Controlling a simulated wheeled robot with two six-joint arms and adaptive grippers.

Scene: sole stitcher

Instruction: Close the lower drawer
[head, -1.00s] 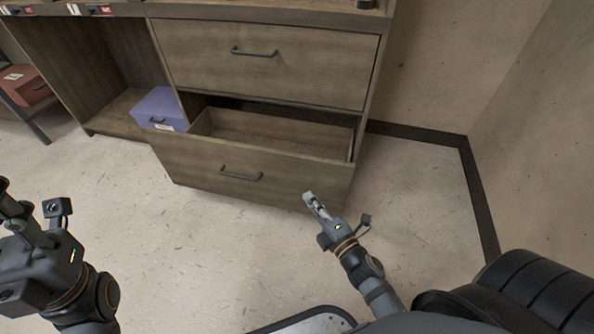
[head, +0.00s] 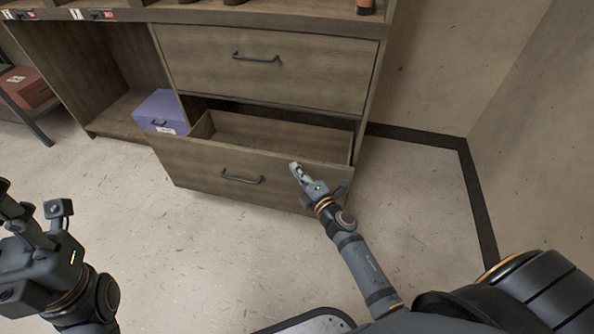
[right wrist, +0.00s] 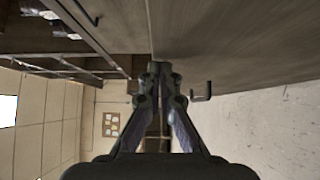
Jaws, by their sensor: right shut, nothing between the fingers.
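The lower drawer (head: 215,170) of the wooden cabinet is pulled out, and its inside looks empty in the head view. Its dark bar handle (head: 241,177) is on the front panel. My right gripper (head: 295,167) is shut and empty, in front of the right half of the drawer front, right of the handle. In the right wrist view the shut fingers (right wrist: 161,70) are beside a wooden panel, with a dark handle (right wrist: 202,93) to their right. I cannot tell whether the fingers touch the panel. My left gripper is at the left edge of the head view; its fingertips are not clear.
The upper drawer (head: 262,68) is shut above. A purple box (head: 160,112) sits beside the open drawer in the left bay. A red box (head: 27,88) is at far left. A wall (head: 430,70) stands to the right. The floor (head: 200,250) in front is clear.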

